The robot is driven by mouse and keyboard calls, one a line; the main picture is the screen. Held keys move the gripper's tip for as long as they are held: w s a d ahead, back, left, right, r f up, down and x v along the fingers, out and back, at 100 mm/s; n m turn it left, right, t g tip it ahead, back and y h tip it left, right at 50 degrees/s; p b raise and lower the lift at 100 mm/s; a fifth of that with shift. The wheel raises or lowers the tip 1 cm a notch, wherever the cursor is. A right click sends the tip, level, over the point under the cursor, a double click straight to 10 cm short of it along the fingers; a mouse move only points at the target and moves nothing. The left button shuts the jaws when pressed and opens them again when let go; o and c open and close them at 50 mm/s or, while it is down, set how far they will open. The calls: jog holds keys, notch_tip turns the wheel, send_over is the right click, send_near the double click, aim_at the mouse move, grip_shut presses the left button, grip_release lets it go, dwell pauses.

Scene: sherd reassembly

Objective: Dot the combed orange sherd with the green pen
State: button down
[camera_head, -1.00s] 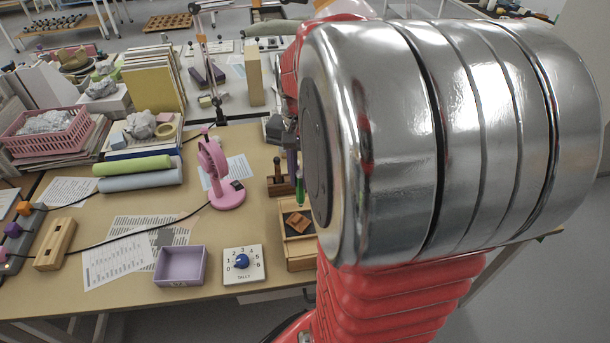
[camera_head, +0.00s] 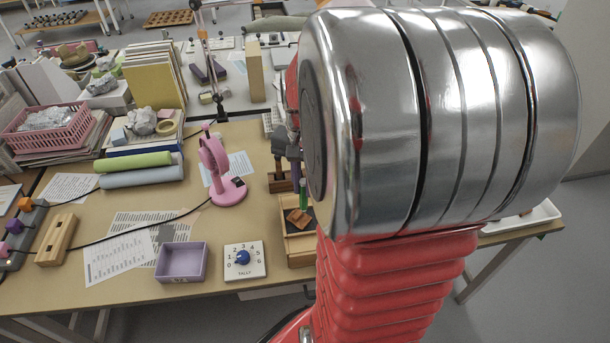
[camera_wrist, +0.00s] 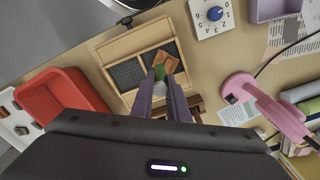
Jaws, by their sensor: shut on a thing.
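The orange sherd (camera_head: 298,217) lies on a dark pad in a wooden tray (camera_head: 301,261). In the wrist view the sherd (camera_wrist: 168,57) lies partly behind the pen, and its combing is too small to make out. My gripper (camera_wrist: 168,92) has purple fingers and is shut on the green pen (camera_wrist: 160,73). In the head view the green pen (camera_head: 304,187) hangs roughly upright, its lower end at or just above the sherd. I cannot tell whether it touches. My gripper (camera_head: 295,170) is partly hidden there by my arm.
A wooden pen stand (camera_head: 281,184) is beside the tray. A tally dial (camera_head: 245,262), a lilac box (camera_head: 182,264) and a pink stand (camera_head: 226,190) are to the left. A red bin (camera_wrist: 55,98) is beside the tray in the wrist view.

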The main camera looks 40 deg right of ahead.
aim_at(304, 206)
jog(key=shift+f, duration=1.3)
jog(key=shift+f, duration=0.65)
dwell(1.2)
jog(key=shift+r, duration=3.5)
